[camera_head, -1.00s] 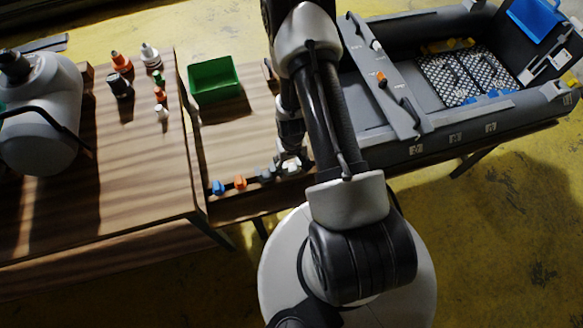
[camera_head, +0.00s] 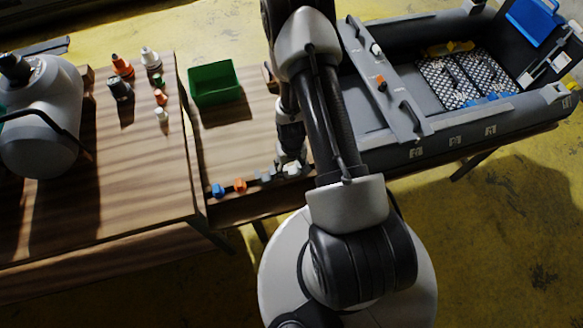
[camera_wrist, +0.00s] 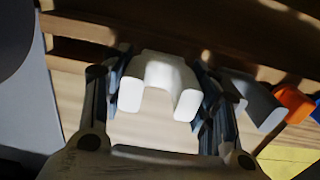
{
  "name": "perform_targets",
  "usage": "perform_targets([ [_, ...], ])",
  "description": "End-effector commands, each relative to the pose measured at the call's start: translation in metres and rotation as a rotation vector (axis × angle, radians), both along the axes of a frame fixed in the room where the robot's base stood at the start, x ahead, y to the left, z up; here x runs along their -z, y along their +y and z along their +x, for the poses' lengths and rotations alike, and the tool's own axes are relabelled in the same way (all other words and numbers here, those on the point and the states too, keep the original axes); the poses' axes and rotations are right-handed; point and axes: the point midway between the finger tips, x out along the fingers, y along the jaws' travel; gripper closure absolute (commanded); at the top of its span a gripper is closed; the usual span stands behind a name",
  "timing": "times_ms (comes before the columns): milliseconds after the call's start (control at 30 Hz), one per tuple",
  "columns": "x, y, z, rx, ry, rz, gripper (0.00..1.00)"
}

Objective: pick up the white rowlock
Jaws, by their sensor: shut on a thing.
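The white rowlock (camera_wrist: 158,79) is a small U-shaped piece between my gripper's two fingers in the wrist view. My gripper (camera_wrist: 160,95) is shut on it, with a dark finger against each side. In the head view the white rowlock (camera_head: 292,169) shows at the right end of the row of rowlocks, at the front edge of the wooden table. My gripper (camera_head: 288,160) is over it there, partly hidden by my arm. I cannot tell whether the rowlock is clear of the table.
A grey rowlock (camera_wrist: 254,100), an orange one (camera_head: 240,185) and a blue one (camera_head: 218,190) stand close beside it. A green bin (camera_head: 214,84) stands farther back. The grey boat (camera_head: 450,128) is on the right. Small bottles (camera_head: 150,58) stand on the left table.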

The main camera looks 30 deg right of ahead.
Motion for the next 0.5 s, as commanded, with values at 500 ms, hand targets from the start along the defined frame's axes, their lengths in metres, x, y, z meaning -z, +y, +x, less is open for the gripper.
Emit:
perform_targets([
  [500, -0.086, -0.001, 0.002, 0.0, -0.005, -0.001, 0.71],
])
